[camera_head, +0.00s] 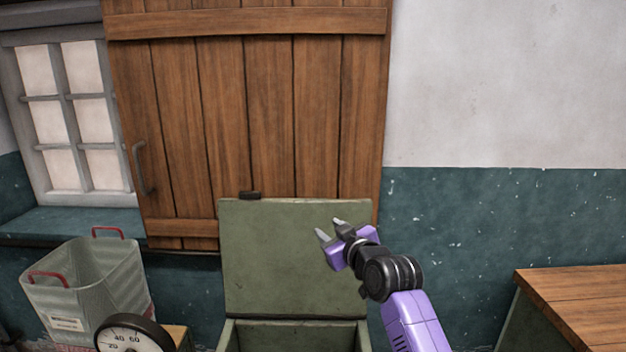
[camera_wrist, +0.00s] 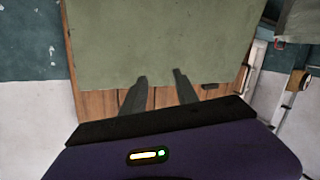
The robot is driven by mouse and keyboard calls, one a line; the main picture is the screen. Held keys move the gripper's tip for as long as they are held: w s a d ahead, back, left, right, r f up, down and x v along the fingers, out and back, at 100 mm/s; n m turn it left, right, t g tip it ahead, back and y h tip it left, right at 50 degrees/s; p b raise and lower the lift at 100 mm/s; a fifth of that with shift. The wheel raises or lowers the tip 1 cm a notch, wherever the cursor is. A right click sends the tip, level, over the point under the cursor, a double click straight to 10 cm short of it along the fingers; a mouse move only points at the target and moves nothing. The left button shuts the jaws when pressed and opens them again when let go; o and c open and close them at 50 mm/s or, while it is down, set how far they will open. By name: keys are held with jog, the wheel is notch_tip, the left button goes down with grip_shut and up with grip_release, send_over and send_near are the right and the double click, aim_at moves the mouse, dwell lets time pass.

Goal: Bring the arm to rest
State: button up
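My gripper (camera_head: 331,229) is at the end of my purple and black arm, in front of the raised green lid of a chest. Its two grey fingers are apart with nothing between them. In the wrist view my gripper (camera_wrist: 160,77) also shows its fingers spread and empty, with the green lid (camera_wrist: 160,40) beyond them. The lid (camera_head: 270,260) stands upright against the wooden door. I cannot tell how far the fingertips are from the lid.
The green chest (camera_head: 285,324) is open below. A grey basket (camera_head: 90,285) with red handles and a round dial (camera_head: 128,338) stand at the left. A wooden-topped table (camera_head: 580,295) is at the right. The wooden door (camera_head: 250,120) is behind.

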jog(key=s+d+f+m+t+h+b, duration=0.1)
jog(key=s+d+f+m, duration=0.15)
jog(key=s+f, duration=0.4)
jog(key=s+d+f+m+t+h, duration=0.1)
jog(key=s+d+f+m+t, duration=0.15)
jog(key=s, duration=0.65)
jog(key=s+d+f+m+h+b, duration=0.1)
jog(key=s+d+f, duration=0.2)
jog(key=s+f, duration=0.35)
jog(key=s+d+f+g+h+b, duration=0.1)
jog(key=s+d+f, duration=0.1)
jog(key=s, duration=1.2)
jog(key=s+d+f+m+g+h+b, duration=0.1)
jog(key=s+d, duration=0.2)
jog(key=s, duration=1.1)
jog(key=s+d+f+g+h+b, duration=0.1)
jog(key=s+d+f+b, duration=0.1)
jog(key=s, duration=1.2)
jog(key=shift+s+d+f+m, duration=0.3)
jog(key=shift+s+d, duration=0.05)
jog(key=shift+d, duration=0.1)
jog(key=shift+g, duration=0.25)
